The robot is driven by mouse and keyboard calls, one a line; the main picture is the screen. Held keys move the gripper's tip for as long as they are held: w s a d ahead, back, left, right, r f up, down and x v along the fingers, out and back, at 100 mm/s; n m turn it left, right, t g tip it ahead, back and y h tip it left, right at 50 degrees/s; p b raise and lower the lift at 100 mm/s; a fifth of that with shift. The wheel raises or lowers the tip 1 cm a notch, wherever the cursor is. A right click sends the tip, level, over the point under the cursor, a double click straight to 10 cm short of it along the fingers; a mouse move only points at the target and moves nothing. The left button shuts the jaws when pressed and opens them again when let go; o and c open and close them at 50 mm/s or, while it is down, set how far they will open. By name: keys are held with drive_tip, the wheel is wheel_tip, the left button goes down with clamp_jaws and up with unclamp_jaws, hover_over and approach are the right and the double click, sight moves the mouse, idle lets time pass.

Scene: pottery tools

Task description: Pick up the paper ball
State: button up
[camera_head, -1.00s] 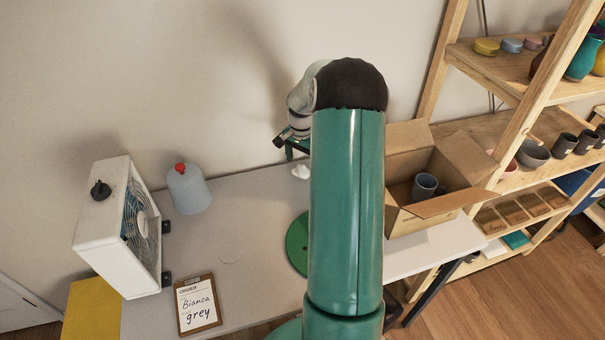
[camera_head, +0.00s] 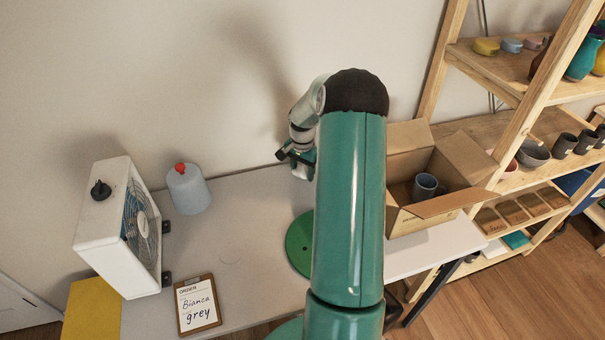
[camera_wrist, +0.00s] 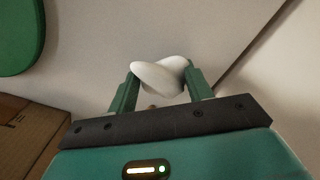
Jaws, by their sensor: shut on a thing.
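The paper ball (camera_wrist: 158,77) is a white, crumpled lump between the two green fingers of my gripper (camera_wrist: 160,84) in the wrist view. The fingers are shut on it from both sides. In the head view my gripper (camera_head: 300,172) is low over the back of the grey table (camera_head: 245,215), near the wall. Only a bit of white shows between the fingers there. I cannot tell whether the ball still touches the table.
A green disc (camera_head: 299,245) lies on the table in front of my gripper. An open cardboard box (camera_head: 425,218) with a mug (camera_head: 425,187) stands to the right. A bottle with a red cap (camera_head: 188,190), a box fan (camera_head: 118,228) and an order clipboard (camera_head: 197,305) are to the left.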

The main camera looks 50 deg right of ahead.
sight(303, 167)
wheel_tip(303, 167, up, 10)
drive_tip(key=shift+s, duration=0.1)
drive_tip(key=s+d+r, duration=0.2)
drive_tip(key=s+r, duration=0.1)
drive_tip(key=s, duration=0.6)
drive_tip(key=s+d+r, duration=0.3)
drive_tip(key=s, duration=0.7)
drive_tip(key=s+d+r, duration=0.3)
drive_tip(key=s, duration=0.6)
drive_tip(key=shift+s, duration=0.2)
drive_tip(key=shift+d, duration=0.1)
drive_tip(key=shift+f, duration=6.75)
drive_tip(key=shift+f, duration=0.3)
